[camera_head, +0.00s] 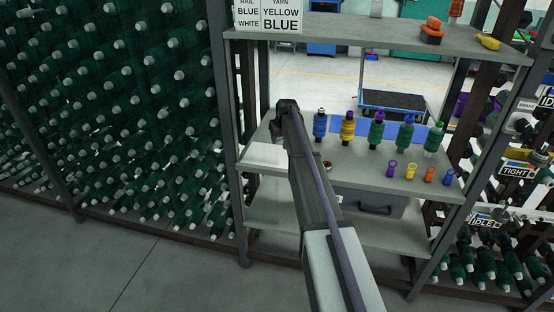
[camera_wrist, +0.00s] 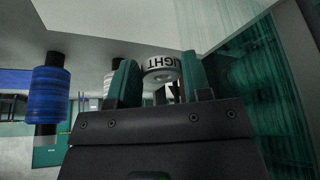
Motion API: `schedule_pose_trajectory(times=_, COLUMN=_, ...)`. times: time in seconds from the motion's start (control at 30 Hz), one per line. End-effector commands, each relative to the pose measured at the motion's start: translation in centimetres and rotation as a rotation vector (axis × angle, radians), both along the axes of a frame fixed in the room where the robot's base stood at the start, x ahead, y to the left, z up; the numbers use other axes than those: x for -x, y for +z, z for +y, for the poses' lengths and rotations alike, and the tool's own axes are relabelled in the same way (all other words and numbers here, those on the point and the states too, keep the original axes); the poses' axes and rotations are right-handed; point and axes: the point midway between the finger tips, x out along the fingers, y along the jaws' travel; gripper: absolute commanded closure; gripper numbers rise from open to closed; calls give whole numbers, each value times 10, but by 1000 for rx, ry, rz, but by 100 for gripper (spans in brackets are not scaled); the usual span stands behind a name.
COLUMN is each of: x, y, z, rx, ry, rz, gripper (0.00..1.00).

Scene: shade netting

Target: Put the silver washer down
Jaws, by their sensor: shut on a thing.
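In the wrist view my gripper (camera_wrist: 154,80) has its two green fingers on either side of a pale silver ring, the silver washer (camera_wrist: 160,66). Its rim carries the word LIGHT, which appears upside down. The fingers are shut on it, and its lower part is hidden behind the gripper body. In the head view my arm reaches over the middle shelf (camera_head: 355,180). The fingers and held washer are hidden there behind my own wrist.
A small round piece (camera_head: 327,165) lies beside my arm. A blue spool (camera_wrist: 50,95) shows in the wrist view. A shelf post (camera_head: 226,130) stands left.

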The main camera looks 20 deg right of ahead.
Motion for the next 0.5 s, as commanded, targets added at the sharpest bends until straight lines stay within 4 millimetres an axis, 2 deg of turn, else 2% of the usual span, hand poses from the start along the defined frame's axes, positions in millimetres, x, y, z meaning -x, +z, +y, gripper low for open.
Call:
schedule_pose_trajectory(times=0.03, x=0, y=-25, z=0, rx=0, ry=0, rz=0, gripper=79)
schedule_pose_trajectory(times=0.23, x=0, y=-29, z=0, rx=0, ry=0, rz=0, gripper=79)
schedule_pose_trajectory(times=0.4, x=0, y=-63, z=0, rx=0, ry=0, rz=0, gripper=79)
schedule_pose_trajectory(times=0.5, x=0, y=-65, z=0, rx=0, ry=0, rz=0, gripper=79)
